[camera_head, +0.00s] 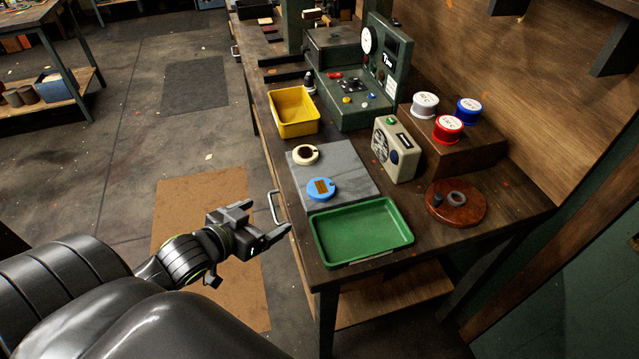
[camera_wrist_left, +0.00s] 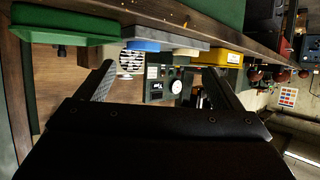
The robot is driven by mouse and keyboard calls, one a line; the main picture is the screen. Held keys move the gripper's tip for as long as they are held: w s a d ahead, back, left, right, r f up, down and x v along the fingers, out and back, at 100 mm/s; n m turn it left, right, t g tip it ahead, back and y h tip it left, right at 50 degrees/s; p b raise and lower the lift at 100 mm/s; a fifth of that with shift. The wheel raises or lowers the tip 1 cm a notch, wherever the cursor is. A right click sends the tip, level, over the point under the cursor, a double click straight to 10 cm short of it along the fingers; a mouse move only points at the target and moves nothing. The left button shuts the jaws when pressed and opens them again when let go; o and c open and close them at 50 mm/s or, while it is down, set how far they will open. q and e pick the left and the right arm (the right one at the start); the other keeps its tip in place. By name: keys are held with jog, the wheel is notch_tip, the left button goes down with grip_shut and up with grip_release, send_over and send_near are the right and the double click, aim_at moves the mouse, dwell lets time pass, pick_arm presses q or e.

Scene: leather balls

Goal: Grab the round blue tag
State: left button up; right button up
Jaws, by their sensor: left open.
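The round blue tag (camera_head: 321,189) lies flat on the grey slab on the workbench, with a brown square patch on its face. A cream round tag (camera_head: 305,154) with a dark centre lies behind it on the same slab (camera_head: 345,171). My left gripper (camera_head: 268,222) is open and empty, off the bench's left edge, to the left of the blue tag and apart from it. In the left wrist view the blue tag (camera_wrist_left: 144,45) shows edge-on beyond the open fingers (camera_wrist_left: 163,82). My right gripper is not in view.
A green tray (camera_head: 362,258) sits in front of the slab and a yellow bin (camera_head: 293,112) behind it. A cream box (camera_head: 397,150) stands to the right. A metal handle (camera_head: 275,207) sticks out from the bench's left side, close to my gripper.

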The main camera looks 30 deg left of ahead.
pick_arm(q)
notch_tip(320, 180, up, 4)
jog(key=d, duration=0.3)
jog(key=h, duration=0.1)
send_near(321, 188)
jog(key=shift+x, duration=1.2)
jog(key=shift+w+f+m, duration=0.1)
jog(key=shift+w+m, duration=0.2)
jog(key=shift+w, duration=0.1)
jog(key=shift+p+x, duration=0.45)
jog(key=shift+x, duration=2.1)
jog(key=shift+f, duration=0.1)
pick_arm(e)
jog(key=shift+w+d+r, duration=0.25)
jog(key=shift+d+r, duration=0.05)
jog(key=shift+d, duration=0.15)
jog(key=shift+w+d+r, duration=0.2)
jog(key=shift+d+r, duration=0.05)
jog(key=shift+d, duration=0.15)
pick_arm(q)
jog(key=c, duration=1.1)
